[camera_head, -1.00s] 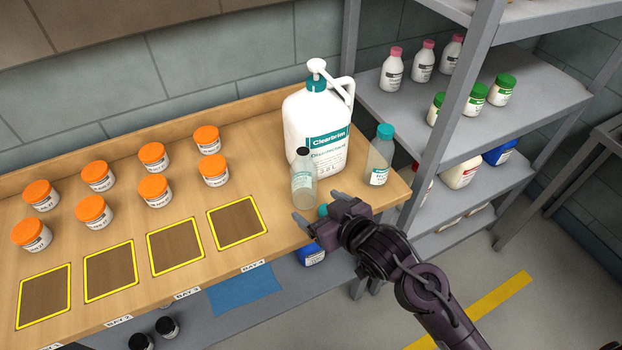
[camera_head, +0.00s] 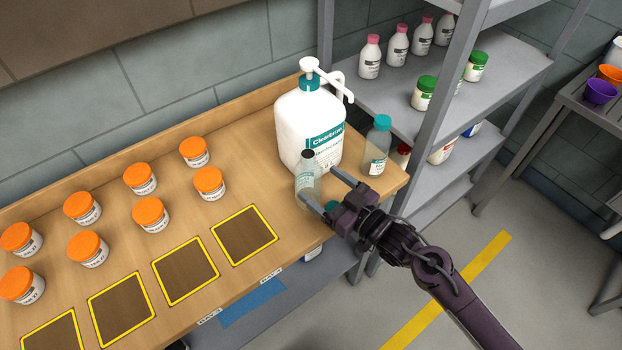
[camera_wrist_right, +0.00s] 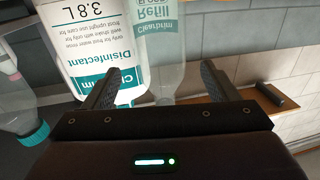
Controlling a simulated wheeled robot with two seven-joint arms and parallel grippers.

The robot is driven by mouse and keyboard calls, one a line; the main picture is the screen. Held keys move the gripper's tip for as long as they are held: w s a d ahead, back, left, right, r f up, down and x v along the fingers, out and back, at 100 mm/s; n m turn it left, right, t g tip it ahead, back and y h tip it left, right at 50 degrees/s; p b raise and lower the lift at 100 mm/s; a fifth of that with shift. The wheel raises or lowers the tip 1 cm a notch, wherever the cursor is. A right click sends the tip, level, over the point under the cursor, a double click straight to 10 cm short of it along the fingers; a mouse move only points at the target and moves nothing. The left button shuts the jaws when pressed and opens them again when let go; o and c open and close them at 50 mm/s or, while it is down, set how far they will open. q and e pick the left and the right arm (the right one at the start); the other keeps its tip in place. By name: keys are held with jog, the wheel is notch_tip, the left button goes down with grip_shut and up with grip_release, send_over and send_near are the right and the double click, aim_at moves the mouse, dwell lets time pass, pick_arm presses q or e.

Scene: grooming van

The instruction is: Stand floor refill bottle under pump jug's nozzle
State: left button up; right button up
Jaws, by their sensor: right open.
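The white pump jug (camera_head: 300,130) stands on the wooden counter, its nozzle (camera_head: 340,90) pointing right. A clear bottle with a black cap (camera_head: 307,178) stands upright at the jug's front. In the right wrist view this bottle (camera_wrist_right: 160,55) shows a "Clearbrim Refill" label; its "floor" wording is not clearly legible. My right gripper (camera_head: 327,192) is open, its fingers pointing at the black-capped bottle. In the wrist view the bottle appears between the fingertips (camera_wrist_right: 160,84); contact cannot be told. A second clear bottle, with a teal cap (camera_head: 377,150), stands right of the jug. My left gripper is not in view.
Orange-lidded jars (camera_head: 150,214) stand in rows on the left of the counter, behind yellow-outlined squares (camera_head: 245,235). A grey shelf rack (camera_head: 395,105) with bottles adjoins the counter's right end.

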aim_at(318, 182)
jog(key=shift+w+a+r+p, duration=0.2)
jog(key=shift+w+a+p, duration=0.2)
jog(key=shift+w+a, duration=0.1)
jog(key=shift+w+a+r+p, duration=0.2)
jog(key=shift+w+a+p, duration=0.15)
jog(key=shift+w+a, duration=0.1)
jog(key=shift+f+x, duration=0.2)
jog(key=shift+x, duration=0.95)
jog(key=shift+w+a, duration=0.1)
jog(key=shift+a, duration=0.1)
jog(key=shift+f, duration=0.1)
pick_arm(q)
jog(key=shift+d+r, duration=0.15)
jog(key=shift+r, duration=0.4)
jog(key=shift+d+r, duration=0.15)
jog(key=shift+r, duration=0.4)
pick_arm(e)
jog(key=shift+d, duration=0.1)
jog(key=c, duration=1.2)
jog(key=shift+o, duration=0.2)
